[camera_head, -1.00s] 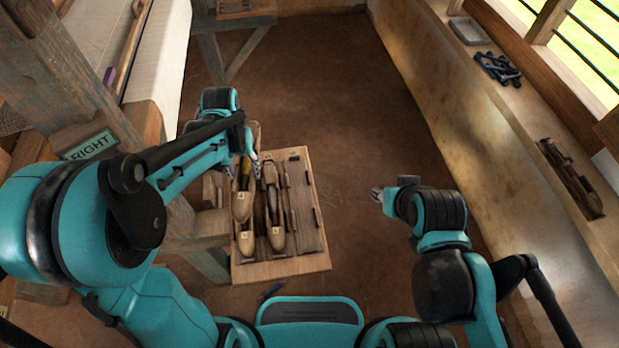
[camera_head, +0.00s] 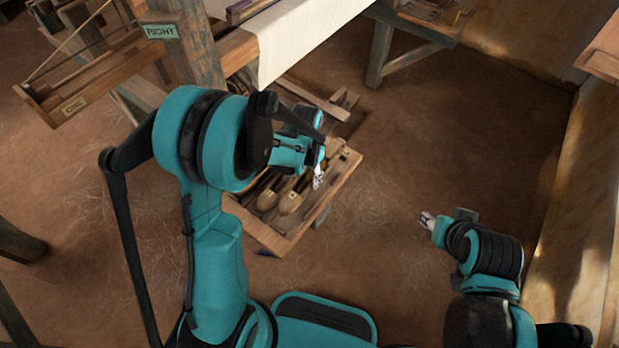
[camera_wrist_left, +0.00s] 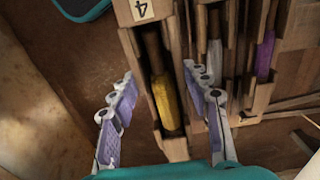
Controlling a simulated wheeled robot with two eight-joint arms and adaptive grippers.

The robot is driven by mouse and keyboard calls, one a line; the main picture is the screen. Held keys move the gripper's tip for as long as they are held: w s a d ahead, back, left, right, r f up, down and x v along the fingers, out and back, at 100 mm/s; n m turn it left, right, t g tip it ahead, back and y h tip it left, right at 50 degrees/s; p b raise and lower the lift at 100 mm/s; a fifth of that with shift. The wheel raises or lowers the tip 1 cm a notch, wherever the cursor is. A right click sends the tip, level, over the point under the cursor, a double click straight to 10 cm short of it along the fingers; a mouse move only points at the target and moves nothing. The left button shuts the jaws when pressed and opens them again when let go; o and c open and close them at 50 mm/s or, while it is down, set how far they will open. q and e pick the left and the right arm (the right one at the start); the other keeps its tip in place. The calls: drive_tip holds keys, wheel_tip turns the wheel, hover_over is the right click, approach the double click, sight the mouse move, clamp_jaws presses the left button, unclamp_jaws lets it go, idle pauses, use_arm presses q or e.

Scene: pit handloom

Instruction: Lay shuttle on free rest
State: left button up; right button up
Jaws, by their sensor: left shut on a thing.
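My left gripper (camera_head: 318,180) is over the far right part of a wooden shuttle tray (camera_head: 262,235). Whether this shuttle touches the tray is unclear. Other shuttles, with grey (camera_wrist_left: 214,60) and purple (camera_wrist_left: 264,52) bobbins, lie to its right in that view. In the head view two shuttles (camera_head: 268,198) (camera_head: 291,201) lie in the tray. My right gripper (camera_head: 427,219) is over the floor, apart from the tray; its opening is too small to judge.
The loom post with a RIGHT sign (camera_head: 161,31) and the white cloth (camera_head: 300,35) stand behind the tray. A wooden bench (camera_head: 425,25) is at the back, and an earthen wall (camera_head: 585,190) runs along the right. The floor between tray and wall is clear.

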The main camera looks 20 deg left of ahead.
sight(307, 186)
use_arm(q)
drive_tip(key=shift+f, duration=0.3)
drive_tip(key=shift+f+b, duration=0.3)
drive_tip(key=shift+f, duration=0.05)
drive_tip(key=shift+f+b, duration=1.4)
drive_tip(key=shift+f, duration=0.6)
wheel_tip(307, 186, down, 4)
drive_tip(key=b, duration=0.3)
drive_tip(key=shift+r, duration=0.15)
drive_tip(key=o, duration=1.5)
